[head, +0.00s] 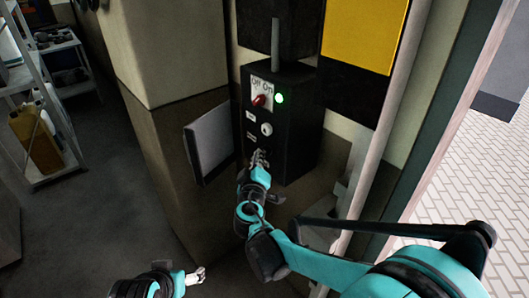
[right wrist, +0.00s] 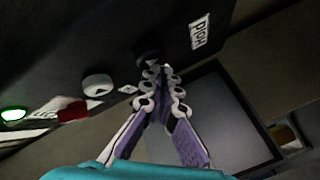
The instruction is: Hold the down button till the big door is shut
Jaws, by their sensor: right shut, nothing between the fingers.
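The black control box (head: 297,125) is fixed to the wall in the middle of the head view. It carries a red switch (head: 260,100), a lit green lamp (head: 280,98) and a white button (head: 266,129). In the right wrist view a dark round button (right wrist: 148,58) is at my fingertips, beyond the white button (right wrist: 97,85). My right gripper (head: 259,157) is shut and empty, its tips at the box's lower front, partly hiding the dark button; contact cannot be told. My left gripper (head: 197,275) is low at the bottom. The big door itself is not clearly visible.
A grey panel (head: 208,140) juts out left of the box. A label reading HOLD (right wrist: 200,32) is near the dark button. A shelf with yellow cans (head: 38,140) stands far left. At right, pale paving (head: 480,150) shows beyond the door frame.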

